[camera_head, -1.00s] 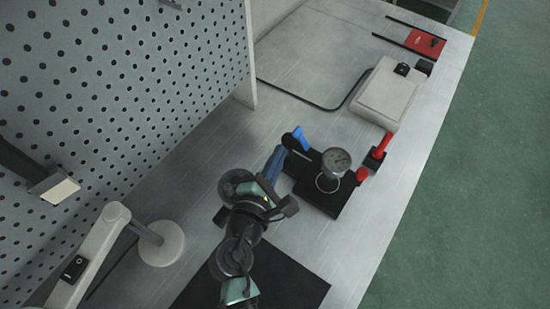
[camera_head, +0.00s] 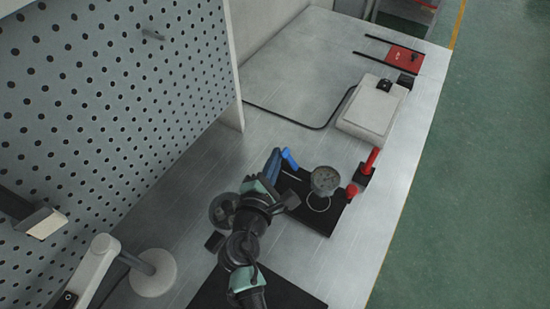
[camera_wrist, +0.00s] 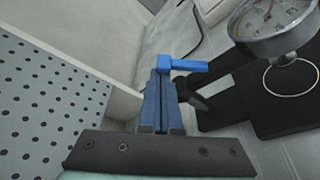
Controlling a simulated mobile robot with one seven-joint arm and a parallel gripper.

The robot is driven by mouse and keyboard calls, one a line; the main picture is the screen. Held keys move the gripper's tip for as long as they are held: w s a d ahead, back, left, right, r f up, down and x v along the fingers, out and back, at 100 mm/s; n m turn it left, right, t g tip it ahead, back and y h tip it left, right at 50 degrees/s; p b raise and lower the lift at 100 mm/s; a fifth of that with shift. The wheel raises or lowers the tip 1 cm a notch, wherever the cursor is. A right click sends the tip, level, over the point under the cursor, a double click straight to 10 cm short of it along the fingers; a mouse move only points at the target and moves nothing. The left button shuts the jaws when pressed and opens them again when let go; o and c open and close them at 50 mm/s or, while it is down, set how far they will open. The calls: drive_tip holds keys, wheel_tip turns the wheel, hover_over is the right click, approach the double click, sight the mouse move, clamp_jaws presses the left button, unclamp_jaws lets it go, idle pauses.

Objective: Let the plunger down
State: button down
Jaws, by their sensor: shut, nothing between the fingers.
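The black injection unit (camera_head: 322,222) stands on the bench with a round gauge (camera_head: 325,180) on top. A bright blue lever handle (camera_head: 290,158) is at its left end and also shows in the wrist view (camera_wrist: 188,66). I cannot tell which part is the plunger. My gripper (camera_head: 274,154) has dark blue fingers, shut and empty. Its tips (camera_wrist: 160,76) look right beside the left end of the blue handle in the wrist view. Whether they touch it cannot be told. The handle's lower part is partly hidden by the fingers.
A red-handled part (camera_head: 370,162) and a red knob (camera_head: 352,190) sit at the unit's right. A pale box (camera_head: 368,112) stands behind. The perforated panel (camera_head: 120,100) rises at left, with a lamp base (camera_head: 153,273) below.

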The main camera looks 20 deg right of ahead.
sight(292, 165)
drive_tip(key=shift+s+d+m+b, duration=0.1)
drive_tip(key=shift+m+b, duration=0.2)
drive_tip(key=shift+b, duration=0.15)
drive_tip(key=m+b, duration=0.1)
drive_tip(key=b, duration=0.1)
drive_tip(key=m+t+b, duration=0.1)
drive_tip(key=b, duration=0.1)
drive_tip(key=s+d+m+b, duration=0.1)
drive_tip(key=shift+s+r+t+b, duration=0.1)
drive_tip(key=shift+r+t+b, duration=0.15)
drive_tip(key=shift+t+b, duration=0.15)
drive_tip(key=m+b, duration=0.1)
drive_tip(key=b, duration=0.1)
drive_tip(key=s+m+b, duration=0.1)
drive_tip(key=d+m+t+b, duration=0.1)
drive_tip(key=b, duration=0.1)
drive_tip(key=shift+s+r+m+h+b, duration=0.15)
drive_tip(key=shift+r+m+h+b, duration=0.1)
drive_tip(key=shift+m+h+b, duration=0.15)
drive_tip(key=shift+s+d+r+m+t+b, duration=0.15)
drive_tip(key=shift+s+m+t+b, duration=0.15)
drive_tip(key=shift+m+b, duration=0.6)
drive_tip(key=shift+r+p, duration=0.3)
drive_tip(key=shift+f, duration=0.1)
